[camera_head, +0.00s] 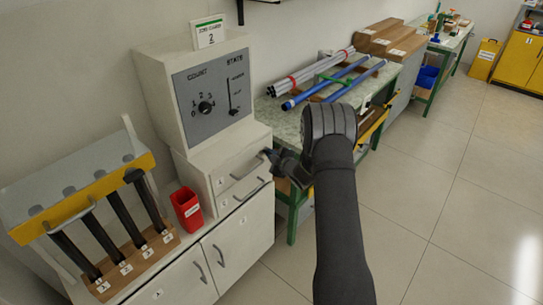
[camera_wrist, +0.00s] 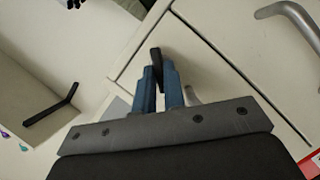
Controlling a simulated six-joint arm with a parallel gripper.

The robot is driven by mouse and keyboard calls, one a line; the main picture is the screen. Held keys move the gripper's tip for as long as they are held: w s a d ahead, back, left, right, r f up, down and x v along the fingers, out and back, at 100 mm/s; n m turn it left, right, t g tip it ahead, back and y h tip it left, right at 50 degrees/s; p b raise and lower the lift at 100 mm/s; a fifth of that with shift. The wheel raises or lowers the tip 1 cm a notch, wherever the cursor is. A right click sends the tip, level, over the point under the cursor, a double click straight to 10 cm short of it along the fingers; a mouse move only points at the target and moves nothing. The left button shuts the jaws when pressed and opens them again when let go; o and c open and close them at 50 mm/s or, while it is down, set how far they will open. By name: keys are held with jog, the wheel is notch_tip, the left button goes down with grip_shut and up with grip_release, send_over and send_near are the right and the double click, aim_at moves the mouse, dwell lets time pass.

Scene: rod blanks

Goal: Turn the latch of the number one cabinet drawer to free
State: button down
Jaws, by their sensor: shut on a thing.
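The white cabinet (camera_head: 202,222) stands at the left in the head view, with two stacked drawers (camera_head: 240,168) under the grey control box. My gripper (camera_head: 272,158) is at the right end of the upper drawer's front. In the wrist view its two blue fingers (camera_wrist: 163,85) are shut on a small black latch (camera_wrist: 156,60) at the drawer front. The latch's tip stands out beyond the fingers, and its lower part is hidden between them. A silver drawer handle (camera_wrist: 290,14) shows at the upper right. The small drawer labels are too blurred to read surely.
The control box (camera_head: 213,92) with a dial and slider stands above the drawers. A red cup (camera_head: 187,208) and a rack with black rods (camera_head: 120,215) are to the left. A bench (camera_head: 285,120) with blue and grey rods lies behind my arm.

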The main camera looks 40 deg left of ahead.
jog(key=m+g, duration=0.1)
jog(key=m, duration=0.1)
jog(key=m+g, duration=0.3)
jog(key=m, duration=0.2)
jog(key=shift+w+r+g+h, duration=0.15)
jog(key=shift+w+g+h, duration=0.15)
jog(key=shift+w+h, duration=0.1)
jog(key=shift+m, duration=0.3)
dwell(0.3)
jog(key=c, duration=1.5)
grip_release()
jog(key=v, duration=1.7)
jog(key=shift+d+r, duration=0.15)
